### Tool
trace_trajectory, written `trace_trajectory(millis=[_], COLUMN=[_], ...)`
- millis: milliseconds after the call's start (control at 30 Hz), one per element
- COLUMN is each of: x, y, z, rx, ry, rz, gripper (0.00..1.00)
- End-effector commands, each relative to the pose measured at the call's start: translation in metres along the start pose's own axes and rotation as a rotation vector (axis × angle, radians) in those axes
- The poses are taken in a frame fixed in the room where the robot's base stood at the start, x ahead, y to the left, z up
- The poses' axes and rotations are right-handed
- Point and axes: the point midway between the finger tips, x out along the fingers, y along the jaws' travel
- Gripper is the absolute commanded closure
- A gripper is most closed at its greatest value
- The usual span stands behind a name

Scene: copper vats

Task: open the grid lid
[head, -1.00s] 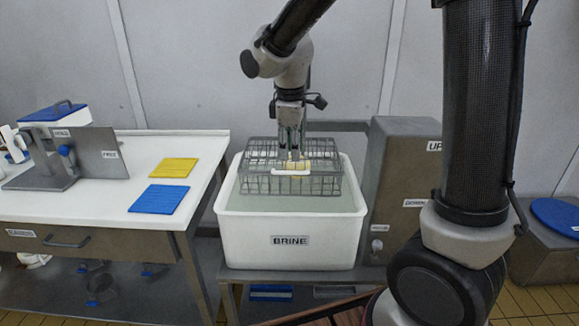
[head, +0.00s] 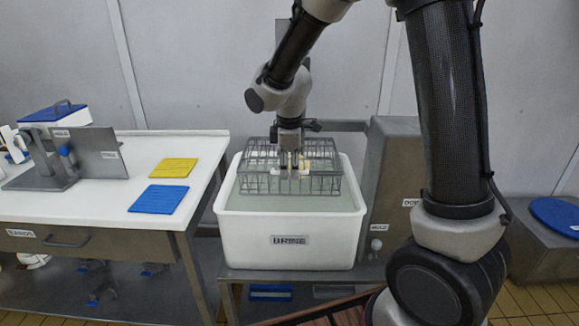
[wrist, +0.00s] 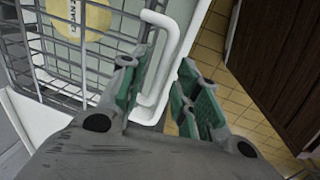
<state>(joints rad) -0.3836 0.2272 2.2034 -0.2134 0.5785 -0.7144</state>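The grid lid (head: 325,150) lies as a wire mesh on top of a wire basket (head: 325,185). The basket sits in the white brine vat (head: 240,235). The lid's white handle (wrist: 172,55) shows clearly in the wrist view; in the head view it is mostly hidden behind my fingers. My gripper (head: 292,170) points down at the near side of the basket. In the wrist view, my gripper (wrist: 160,75) has its green-padded fingers apart, with the handle bar between them, nearer the left finger. A pale yellow cheese (wrist: 82,18) with a label lies under the mesh.
A steel cabinet (head: 392,165) stands close to the right of the vat. To the left, a white table (head: 110,200) carries a yellow mat (head: 173,168), a blue mat (head: 159,198) and a steel stand (head: 95,155). The wall is behind the vat.

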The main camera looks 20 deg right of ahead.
Motion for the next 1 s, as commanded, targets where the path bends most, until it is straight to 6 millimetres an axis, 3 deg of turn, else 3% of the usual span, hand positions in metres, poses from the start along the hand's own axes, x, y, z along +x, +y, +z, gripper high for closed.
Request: trace_trajectory(millis=[33, 200, 667, 1000], x=[0.0, 0.0, -0.009, -0.062], y=[0.0, 0.0, 0.004, 0.033], z=[0.0, 0.0, 0.0, 0.0], rx=[0.0, 0.0, 0.003, 0.004], ry=[0.0, 0.0, 0.002, 0.007], rz=[0.0, 0.0, -0.027, -0.23], gripper=[0.68, 0.99, 1.0, 1.0])
